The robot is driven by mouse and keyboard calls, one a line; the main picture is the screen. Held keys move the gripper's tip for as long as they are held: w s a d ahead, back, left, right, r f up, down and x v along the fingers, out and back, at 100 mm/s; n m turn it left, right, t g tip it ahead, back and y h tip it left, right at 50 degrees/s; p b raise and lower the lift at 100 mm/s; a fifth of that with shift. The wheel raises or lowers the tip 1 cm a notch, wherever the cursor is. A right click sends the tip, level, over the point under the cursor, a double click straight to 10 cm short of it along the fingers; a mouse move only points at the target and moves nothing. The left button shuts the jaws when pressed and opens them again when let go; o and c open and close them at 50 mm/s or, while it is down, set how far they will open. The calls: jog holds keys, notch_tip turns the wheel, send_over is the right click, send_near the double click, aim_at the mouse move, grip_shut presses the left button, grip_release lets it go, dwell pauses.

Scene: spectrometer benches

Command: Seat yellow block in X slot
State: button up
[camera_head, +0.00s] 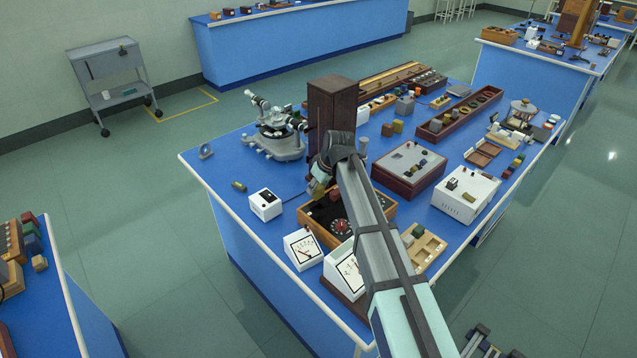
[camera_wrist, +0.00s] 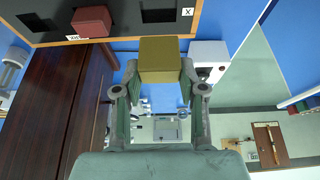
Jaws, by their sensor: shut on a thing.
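My gripper (camera_wrist: 161,72) is shut on a yellow block (camera_wrist: 160,58), with one finger on each side of it. In the head view my gripper (camera_head: 318,188) is above the far left part of a wooden-rimmed box (camera_head: 314,228) with a dark inside; my arm hides part of the box. In the wrist view the dark panel (camera_wrist: 120,17) lies at the top. A white X label (camera_wrist: 187,12) sits beside a dark rectangular slot (camera_wrist: 158,15). The yellow block is apart from this slot in the picture; its height above the panel is unclear. A red block (camera_wrist: 92,20) is at another place on the panel.
A tall dark wooden cabinet (camera_head: 332,110) stands close behind my gripper. A small white box (camera_head: 265,204) and white meters (camera_head: 303,249) stand left of and in front of the wooden box. A tray with blocks (camera_head: 424,248) is to the right. Blue bench surface (camera_head: 225,170) is clear at left.

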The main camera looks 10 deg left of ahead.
aim_at(319, 198)
jog(key=shift+f+b, duration=1.5)
jog(key=shift+f, duration=1.8)
jog(key=o, duration=1.2)
jog(key=shift+c, duration=0.2)
jog(key=v, duration=1.2)
